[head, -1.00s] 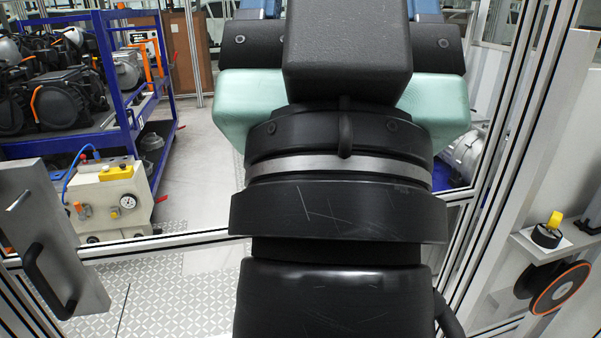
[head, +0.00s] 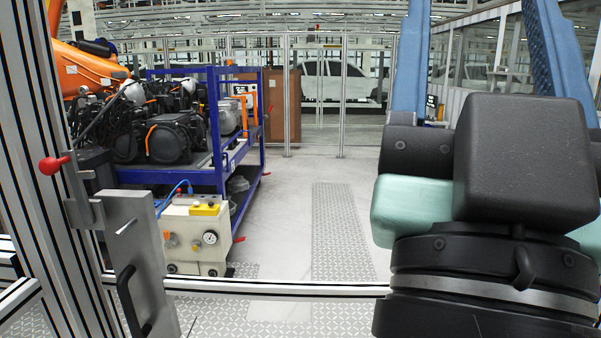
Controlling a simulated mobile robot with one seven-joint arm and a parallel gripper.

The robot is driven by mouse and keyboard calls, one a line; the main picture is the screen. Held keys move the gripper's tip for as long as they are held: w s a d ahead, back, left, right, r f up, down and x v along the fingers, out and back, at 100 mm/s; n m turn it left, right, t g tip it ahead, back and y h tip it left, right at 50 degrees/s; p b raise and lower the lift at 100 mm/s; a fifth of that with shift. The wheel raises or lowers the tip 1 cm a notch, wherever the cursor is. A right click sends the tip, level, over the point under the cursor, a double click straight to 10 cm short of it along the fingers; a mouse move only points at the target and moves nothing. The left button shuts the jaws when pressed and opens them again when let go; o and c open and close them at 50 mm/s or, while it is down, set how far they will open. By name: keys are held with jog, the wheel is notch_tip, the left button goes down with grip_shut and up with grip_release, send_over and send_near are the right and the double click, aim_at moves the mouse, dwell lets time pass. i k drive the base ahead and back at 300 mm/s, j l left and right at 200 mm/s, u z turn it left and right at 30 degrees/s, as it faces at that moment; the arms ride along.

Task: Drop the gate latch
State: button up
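The gate latch (head: 76,193) is at the left of the head view. It has a red ball knob (head: 54,165) on a grey metal bracket, against the aluminium post. Just right of and below it is a grey metal plate (head: 135,245) with a black pull handle (head: 128,300). Whether the latch is engaged with the plate cannot be told. My gripper (head: 482,40) is at the right, with two blue fingers standing wide apart and nothing seen between them. Their tips run out of the top of the picture. The gripper is well to the right of the latch.
A horizontal aluminium rail (head: 280,289) crosses the lower view. Beyond it stand a cream pneumatic box (head: 192,255) with a gauge and a blue rack (head: 215,130) of black drive units. Clear pale floor (head: 300,195) lies behind. An orange machine (head: 85,72) is at the far left.

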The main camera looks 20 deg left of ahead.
aim_at(49, 167)
jog(key=i+j+u, duration=0.7)
jog(key=u, duration=0.15)
